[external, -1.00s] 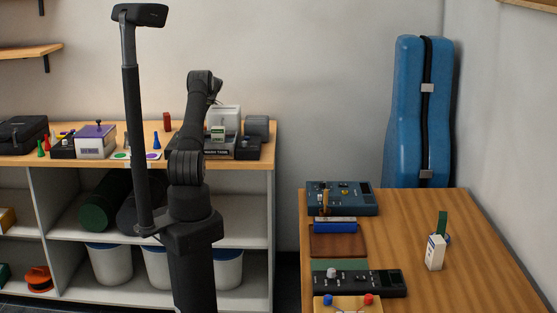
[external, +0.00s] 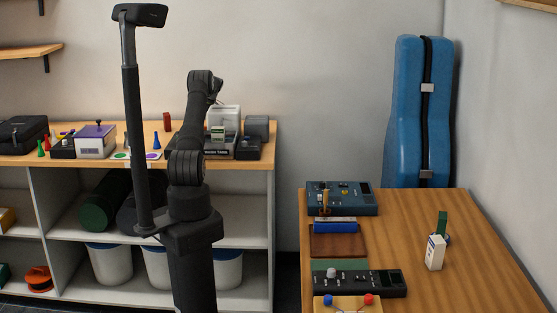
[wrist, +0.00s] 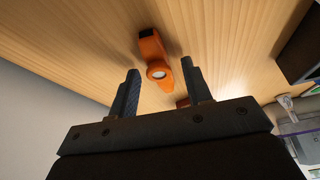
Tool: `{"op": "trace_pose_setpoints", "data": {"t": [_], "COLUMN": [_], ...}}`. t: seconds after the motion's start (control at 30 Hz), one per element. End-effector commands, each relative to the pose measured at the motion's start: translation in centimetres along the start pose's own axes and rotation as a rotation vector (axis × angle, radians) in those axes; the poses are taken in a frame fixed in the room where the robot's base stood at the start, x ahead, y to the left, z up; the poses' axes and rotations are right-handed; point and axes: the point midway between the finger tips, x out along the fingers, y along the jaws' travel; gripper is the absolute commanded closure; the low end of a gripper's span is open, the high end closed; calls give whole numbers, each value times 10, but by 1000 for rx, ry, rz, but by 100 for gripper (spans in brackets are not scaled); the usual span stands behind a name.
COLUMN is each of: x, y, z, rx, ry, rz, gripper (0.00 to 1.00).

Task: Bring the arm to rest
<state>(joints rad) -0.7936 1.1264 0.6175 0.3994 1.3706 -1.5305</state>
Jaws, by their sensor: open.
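My gripper (wrist: 160,88) shows in the wrist view with its two dark fingers spread apart and nothing between them. Beyond the fingertips an orange object (wrist: 152,50) with a dark end and a pale round spot lies on a wooden surface. In the external view my dark arm (external: 198,125) stands upright at the centre left, its upper part bent over toward the shelf top at the back. The gripper itself is hidden behind the arm there.
The wooden shelf top (external: 262,163) holds a white box with a purple lid (external: 97,143), small game pieces and several devices. A wooden table (external: 390,230) at right bears control boxes and a small white carton (external: 435,252). A blue case (external: 408,110) stands behind it.

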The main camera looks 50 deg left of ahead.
Motion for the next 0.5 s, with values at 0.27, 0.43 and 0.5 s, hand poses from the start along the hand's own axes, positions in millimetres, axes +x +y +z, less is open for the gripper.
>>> {"op": "trace_pose_setpoints", "data": {"t": [0.27,0.43,0.5], "x": [-64,-98,-112], "y": [1,1,1], "z": [0,0,0], "rx": [0,1,1], "ry": [1,1,1], "rz": [8,7,7], "gripper": [55,55,55]}}
